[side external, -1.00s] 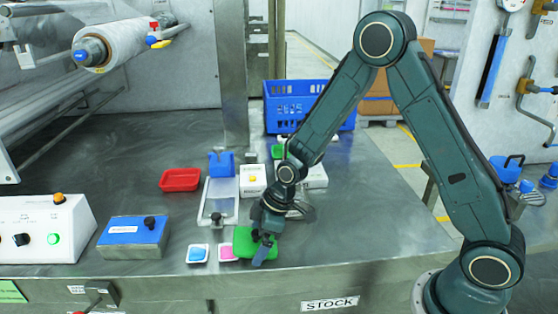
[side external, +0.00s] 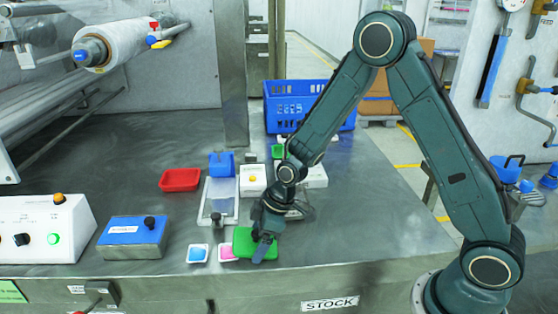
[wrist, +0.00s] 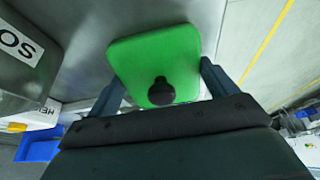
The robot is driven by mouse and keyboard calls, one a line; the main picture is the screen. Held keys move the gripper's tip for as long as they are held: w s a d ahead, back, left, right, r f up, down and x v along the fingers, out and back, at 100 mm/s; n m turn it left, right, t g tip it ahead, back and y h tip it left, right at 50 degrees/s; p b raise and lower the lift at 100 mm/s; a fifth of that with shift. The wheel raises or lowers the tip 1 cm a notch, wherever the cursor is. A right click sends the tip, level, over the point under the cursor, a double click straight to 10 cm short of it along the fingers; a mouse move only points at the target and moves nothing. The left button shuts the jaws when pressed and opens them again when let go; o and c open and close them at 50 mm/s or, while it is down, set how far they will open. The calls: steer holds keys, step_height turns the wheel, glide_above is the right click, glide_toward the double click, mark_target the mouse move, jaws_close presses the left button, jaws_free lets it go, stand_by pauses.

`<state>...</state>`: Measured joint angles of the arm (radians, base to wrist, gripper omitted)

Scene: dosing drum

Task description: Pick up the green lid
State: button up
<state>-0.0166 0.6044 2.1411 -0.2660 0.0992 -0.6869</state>
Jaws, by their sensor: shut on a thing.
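The green lid (side external: 243,243) is at the front of the steel table, right of centre, below my wrist. In the wrist view the green lid (wrist: 150,52) is a rounded green plate with a black knob (wrist: 161,91). My gripper (side external: 264,248) points down at the lid's right part and is shut on it. In the wrist view the fingers of my gripper (wrist: 162,76) are on either side of the lid. The lid looks level at table height; I cannot tell whether it touches the table. My gripper hides part of it in the side view.
A scale-like tray (side external: 218,200), a red tray (side external: 180,180) and a blue crate (side external: 290,105) stand farther back. The table's front edge is close.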

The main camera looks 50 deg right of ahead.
steer(key=shift+r, duration=0.15)
step_height(320, 180, up, 20)
stand_by(0.7)
steer(key=shift+d+f, duration=0.1)
steer(key=shift+f, duration=0.1)
steer(key=w+d+f, duration=0.1)
steer(key=d+f, duration=0.2)
steer(key=d, duration=0.5)
steer(key=w+d+f+g+h, duration=0.1)
steer(key=d+f, duration=0.3)
steer(key=d, duration=0.4)
steer(key=shift+w+f+n+g, duration=0.2)
steer(key=shift+f+n+g, duration=0.05)
steer(key=shift+n+g, duration=0.05)
steer(key=shift+a+f, duration=0.1)
steer(key=shift+f, duration=0.1)
steer(key=shift+s+d+x, duration=0.15)
steer(key=shift+x, duration=0.85)
steer(key=shift+s+d+x, duration=0.1)
steer(key=shift+d+x, duration=0.1)
steer(key=shift+x, duration=0.75)
steer(key=shift+s+d+x, duration=0.15)
steer(key=shift+x, duration=0.85)
steer(key=shift+f, duration=0.7)
stand_by(0.4)
